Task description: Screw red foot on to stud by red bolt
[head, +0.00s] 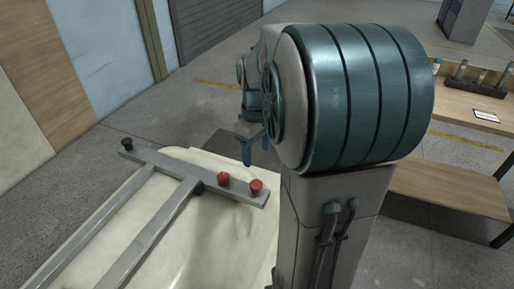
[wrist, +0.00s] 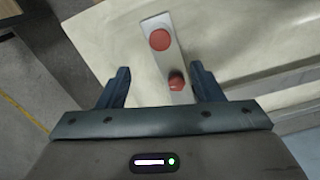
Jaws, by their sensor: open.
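Two red pieces stand on one grey metal bar across the pale bathtub shell. The outer red piece (head: 256,188) is nearest the bar's end and shows a broad round face in the wrist view (wrist: 159,40). The inner red piece (head: 223,178) looks smaller and darker in the wrist view (wrist: 176,83). I cannot tell for sure which is the foot and which the bolt; any stud under them is hidden. My gripper (wrist: 158,70) is open and empty. In the head view, its blue fingers (head: 257,150) are above and beyond the bar.
The pale shell (head: 225,245) carries a grey frame (head: 160,228) with a black foot (head: 126,143) at the far left corner. A wooden bench (head: 460,125) with a dark rack (head: 478,85) stands at the right. Grey floor lies open behind the shell.

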